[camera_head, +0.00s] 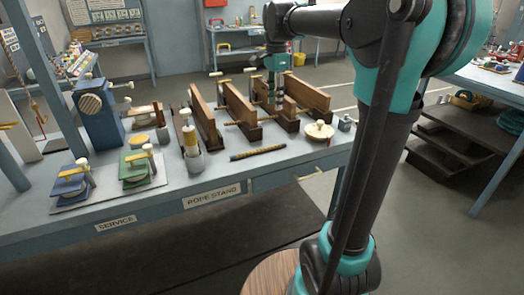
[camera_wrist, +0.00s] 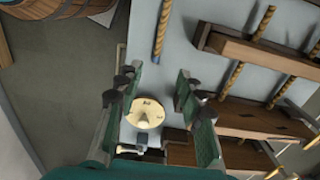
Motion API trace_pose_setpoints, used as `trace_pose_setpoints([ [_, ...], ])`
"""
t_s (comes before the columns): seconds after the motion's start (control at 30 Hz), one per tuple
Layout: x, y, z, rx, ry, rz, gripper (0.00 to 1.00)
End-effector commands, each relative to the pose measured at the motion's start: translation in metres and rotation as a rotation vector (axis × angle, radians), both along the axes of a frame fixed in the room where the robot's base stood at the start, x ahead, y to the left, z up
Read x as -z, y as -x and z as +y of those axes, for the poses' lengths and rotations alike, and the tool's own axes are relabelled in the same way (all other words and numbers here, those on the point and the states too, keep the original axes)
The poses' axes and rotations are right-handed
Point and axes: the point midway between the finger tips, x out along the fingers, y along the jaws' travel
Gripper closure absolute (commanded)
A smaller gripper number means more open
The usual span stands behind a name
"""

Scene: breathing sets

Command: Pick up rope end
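A short loose rope (camera_head: 258,152) lies on the grey-blue bench in front of the wooden stands.
A pale round disc (camera_head: 319,132) with a knob sits right of the loose rope. The bench front edge carries a ROPE STAND label (camera_head: 213,195).

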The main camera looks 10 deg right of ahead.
Motion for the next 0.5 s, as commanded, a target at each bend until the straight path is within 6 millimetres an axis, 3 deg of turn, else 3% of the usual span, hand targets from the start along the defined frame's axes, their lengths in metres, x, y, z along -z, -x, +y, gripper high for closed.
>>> trace_pose_setpoints([
  [0.5,0.097,0.0,-0.001,-0.002,0.0,-0.001,0.62],
])
